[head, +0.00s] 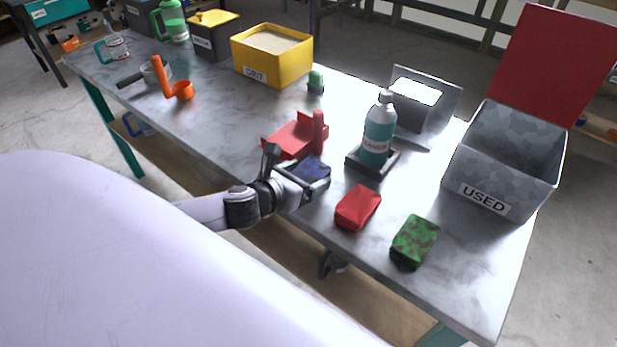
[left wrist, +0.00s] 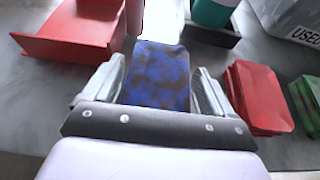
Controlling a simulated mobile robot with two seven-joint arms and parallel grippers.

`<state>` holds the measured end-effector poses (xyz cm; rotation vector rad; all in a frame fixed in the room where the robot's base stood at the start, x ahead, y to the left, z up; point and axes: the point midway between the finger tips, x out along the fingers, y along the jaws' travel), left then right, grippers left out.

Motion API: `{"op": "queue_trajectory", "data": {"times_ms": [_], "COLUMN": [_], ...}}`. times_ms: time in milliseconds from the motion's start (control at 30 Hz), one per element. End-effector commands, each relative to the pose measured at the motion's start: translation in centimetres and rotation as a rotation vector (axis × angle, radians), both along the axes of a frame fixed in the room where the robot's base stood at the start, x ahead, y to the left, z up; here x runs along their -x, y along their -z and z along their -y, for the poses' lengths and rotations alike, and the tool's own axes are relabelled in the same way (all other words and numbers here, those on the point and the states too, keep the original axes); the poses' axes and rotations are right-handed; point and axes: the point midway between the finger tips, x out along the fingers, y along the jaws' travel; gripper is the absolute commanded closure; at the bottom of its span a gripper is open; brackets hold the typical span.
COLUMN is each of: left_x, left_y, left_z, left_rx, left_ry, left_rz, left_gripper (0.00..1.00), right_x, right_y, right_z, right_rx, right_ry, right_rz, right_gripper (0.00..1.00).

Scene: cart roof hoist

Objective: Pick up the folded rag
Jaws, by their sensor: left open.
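Three folded rags lie on the grey worktable (head: 215,115): a blue one with dark blotches (head: 313,168), a red one (head: 358,207) and a green mottled one (head: 414,241). My left gripper (head: 294,173) is open at the blue rag, near the table's front edge. In the left wrist view the blue rag (left wrist: 158,75) lies between the spread fingers of the left gripper (left wrist: 160,82); I cannot tell whether they touch it. The red rag (left wrist: 256,98) is just right of the right finger. A dark part (head: 332,263) below the table edge may be my right gripper; its jaws are unclear.
A red holder (head: 292,138) stands just behind the blue rag. A teal cleaner bottle (head: 379,135) stands in a dark tray (head: 372,168) to the right. The grey USED bin (head: 508,150) with a raised red lid (head: 555,60) and the yellow GRIT box (head: 272,58) stand farther off.

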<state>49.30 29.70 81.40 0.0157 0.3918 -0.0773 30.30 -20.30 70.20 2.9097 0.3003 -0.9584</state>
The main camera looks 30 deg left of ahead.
Motion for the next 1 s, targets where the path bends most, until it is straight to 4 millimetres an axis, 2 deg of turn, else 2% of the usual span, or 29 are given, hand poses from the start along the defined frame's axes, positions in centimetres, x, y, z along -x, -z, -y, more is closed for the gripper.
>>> {"op": "queue_trajectory", "data": {"times_ms": [267,300,367,400,433,800,1000], "left_x": [-0.3,-0.3,-0.3,-0.3,-0.3,-0.3,-0.4], "left_y": [0.2,0.2,0.2,0.2,0.2,0.0,-1.6], "left_z": [0.0,0.0,0.0,0.0,0.0,0.0,0.0], "left_rx": [0.000,0.000,0.000,0.000,0.000,0.000,-0.001], "left_ry": [0.000,0.000,0.000,0.000,0.000,0.000,0.002], "left_rz": [-0.001,-0.001,-0.001,-0.001,-0.001,0.000,0.003], "left_gripper": [0.15,0.18,0.38,0.51,0.54,0.54,0.54], "right_x": [0.0,0.0,0.0,0.1,0.1,0.1,0.1], "right_y": [0.0,0.0,0.0,0.1,0.1,0.0,-0.5], "right_z": [0.0,0.0,0.0,0.0,0.0,0.0,0.0], "right_rx": [0.000,0.000,0.000,0.000,0.000,0.000,0.000], "right_ry": [0.000,0.000,0.000,0.000,0.000,-0.001,-0.001], "right_rz": [-0.001,-0.001,-0.001,-0.001,-0.001,-0.002,-0.002], "right_gripper": [0.51,0.51,0.51,0.51,0.51,0.51,0.51]}}
